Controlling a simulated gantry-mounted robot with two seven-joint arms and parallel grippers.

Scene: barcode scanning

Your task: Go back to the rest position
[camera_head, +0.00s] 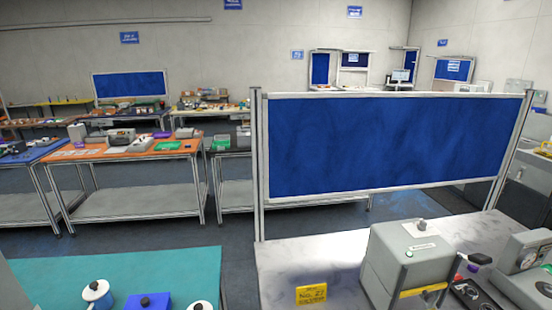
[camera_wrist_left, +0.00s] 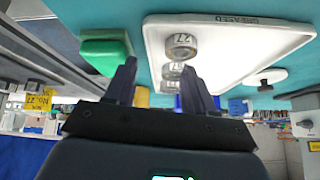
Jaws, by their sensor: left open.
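My left gripper (camera_wrist_left: 158,76) shows in the left wrist view with its two dark fingers apart and nothing between them. The picture there looks upside down. Past the fingertips is a white tray (camera_wrist_left: 225,42) with lettering on its rim, on a teal surface (camera_wrist_left: 110,18). Round grey pieces marked with numbers (camera_wrist_left: 181,46) are on the tray. A green block (camera_wrist_left: 105,50) is beside the left finger, and I cannot tell whether they touch. Neither gripper shows in the head view. My right gripper is in neither view.
In the head view, a teal table (camera_head: 140,265) with white round-lidded pots (camera_head: 97,291) is at front left. A pale table (camera_head: 290,260) at front right bears a grey machine (camera_head: 405,262) and a yellow sign (camera_head: 311,295). A blue framed panel (camera_head: 390,145) stands behind it.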

